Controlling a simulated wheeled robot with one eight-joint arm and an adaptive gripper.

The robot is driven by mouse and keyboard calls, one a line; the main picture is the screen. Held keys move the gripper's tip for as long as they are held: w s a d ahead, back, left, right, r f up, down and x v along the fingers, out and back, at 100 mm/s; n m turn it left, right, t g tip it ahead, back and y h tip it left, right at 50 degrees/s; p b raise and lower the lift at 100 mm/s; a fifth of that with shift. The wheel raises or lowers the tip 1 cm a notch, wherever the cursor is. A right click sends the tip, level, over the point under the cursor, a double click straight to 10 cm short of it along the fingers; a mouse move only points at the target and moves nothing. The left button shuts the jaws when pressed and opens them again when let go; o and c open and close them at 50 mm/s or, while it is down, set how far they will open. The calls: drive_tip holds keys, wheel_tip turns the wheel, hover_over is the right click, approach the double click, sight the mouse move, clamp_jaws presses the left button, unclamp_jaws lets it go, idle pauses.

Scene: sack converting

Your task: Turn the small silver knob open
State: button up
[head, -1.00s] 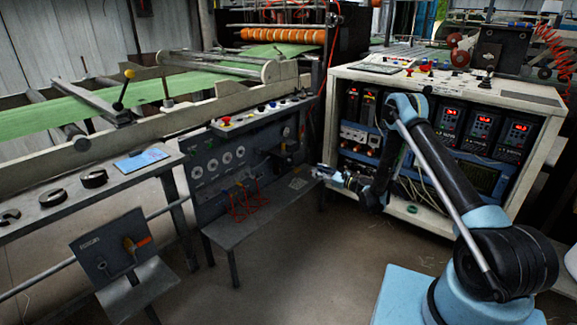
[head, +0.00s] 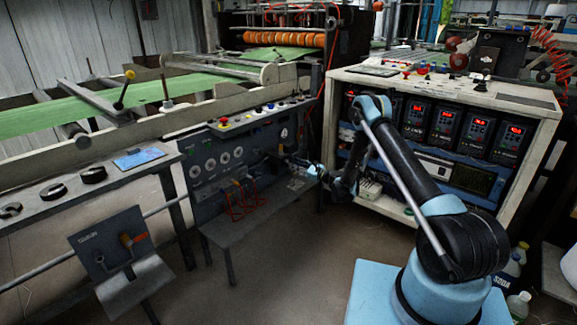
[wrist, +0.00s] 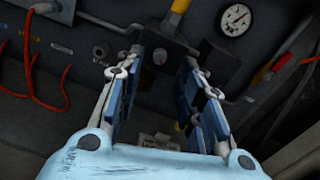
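A small round silver-grey part, which looks like the small silver knob (wrist: 159,57), sits on a dark block on the panel in the wrist view. It shows between my fingertips, beyond them. My gripper (wrist: 163,62) is open, with its two blue-padded fingers spread and nothing between them. In the head view my gripper (head: 287,160) points left at the dark control panel (head: 208,185). The knob is too small to make out there, and I cannot tell whether it is turned.
Near the knob are a yellow handle (wrist: 177,14), a white gauge (wrist: 236,20) and a red-and-yellow handle (wrist: 270,67). Red cables (wrist: 35,75) hang at the left. A grey shelf (head: 245,228) juts out below the panel.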

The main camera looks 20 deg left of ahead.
sight(287, 161)
drive_tip(key=shift+x, duration=2)
clamp_jaws()
